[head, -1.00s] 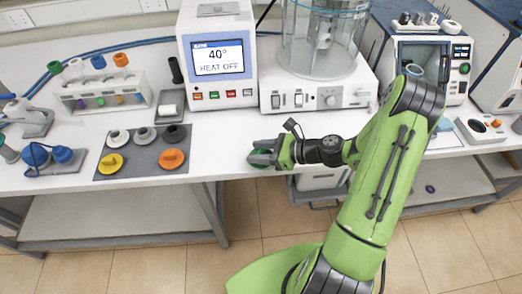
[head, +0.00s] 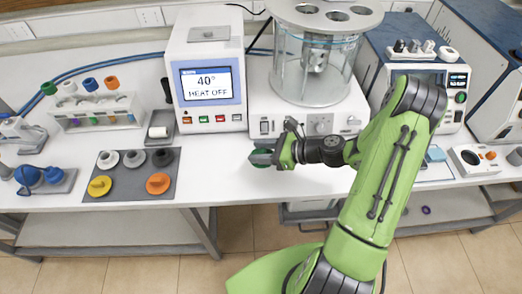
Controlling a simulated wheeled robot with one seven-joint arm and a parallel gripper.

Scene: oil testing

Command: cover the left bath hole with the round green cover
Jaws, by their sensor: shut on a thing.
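My gripper (head: 262,157) is shut on the round green cover (head: 260,164), left of my forearm and above the front edge of the bench. The fingers hide part of the cover. The bath is a clear glass vessel (head: 318,70) on a white base, with a grey lid (head: 322,22) on top. Several dark round holes show in the lid, the left bath hole (head: 307,8) among them. No cover shows on the left hole. My gripper is in front of the bath and well below its lid.
A white heater unit (head: 208,85) reading "40° HEAT OFF" stands left of the bath. A grey mat (head: 132,188) with yellow, orange, white, grey and black covers lies further left. A blue-and-white instrument (head: 425,80) stands right, partly behind my arm.

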